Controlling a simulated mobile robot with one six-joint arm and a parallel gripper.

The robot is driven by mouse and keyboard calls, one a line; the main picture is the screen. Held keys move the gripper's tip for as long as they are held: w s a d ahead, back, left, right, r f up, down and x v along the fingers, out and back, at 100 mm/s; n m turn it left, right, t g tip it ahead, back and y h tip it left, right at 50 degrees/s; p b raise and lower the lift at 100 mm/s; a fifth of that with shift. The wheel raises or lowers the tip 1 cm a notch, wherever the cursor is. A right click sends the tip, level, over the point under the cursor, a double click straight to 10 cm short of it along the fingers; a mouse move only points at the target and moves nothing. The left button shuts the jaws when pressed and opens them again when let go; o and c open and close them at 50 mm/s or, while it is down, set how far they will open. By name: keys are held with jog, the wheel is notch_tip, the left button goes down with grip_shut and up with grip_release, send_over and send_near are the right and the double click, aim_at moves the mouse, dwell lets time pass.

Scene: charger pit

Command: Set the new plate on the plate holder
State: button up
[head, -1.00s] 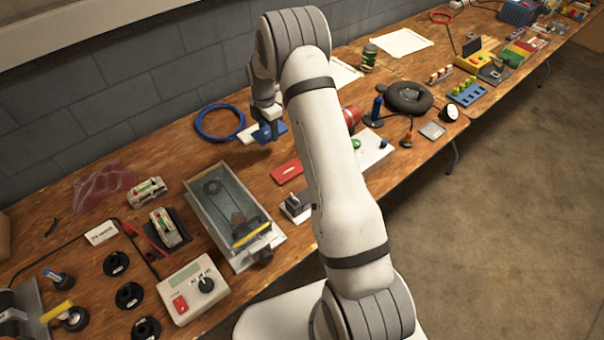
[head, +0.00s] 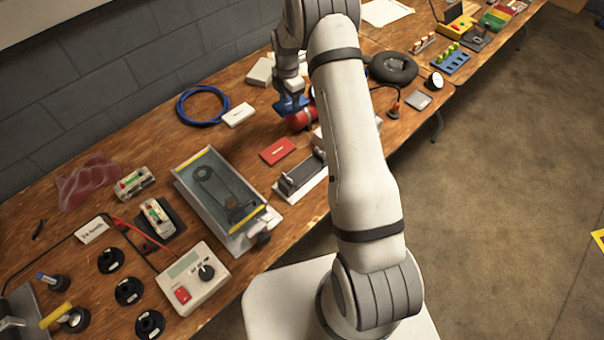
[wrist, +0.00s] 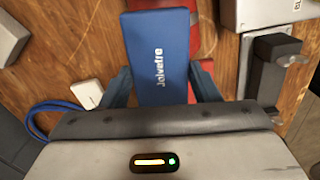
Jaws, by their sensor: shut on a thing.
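My gripper (wrist: 162,95) is shut on a blue plate (wrist: 160,50) with white lettering. The plate juts out from between the fingers in the wrist view. The plate holder (head: 300,175), a dark grey bracket on a pale base, stands nearer the bench's front edge. It also appears in the wrist view (wrist: 266,70), to the right of the held plate and apart from it. The arm partly covers the holder's right side in the head view.
A red card (head: 278,150) lies just behind the holder, and a white block (head: 238,114) lies beside a blue cable coil (head: 203,105). A glass-topped case (head: 225,200) stands left of the holder. Bare wood shows between the case and the red card.

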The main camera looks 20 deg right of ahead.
jog(key=shift+s, duration=0.3)
jog(key=s+a+r+n, duration=0.2)
jog(key=s, duration=1.9)
jog(key=b, duration=0.2)
send_over(302, 171)
jog(key=shift+f, duration=2.45)
jog(key=shift+f+b, duration=1.3)
jog(key=o, duration=1.1)
jog(key=shift+r, duration=0.1)
jog(key=shift+r, duration=0.1)
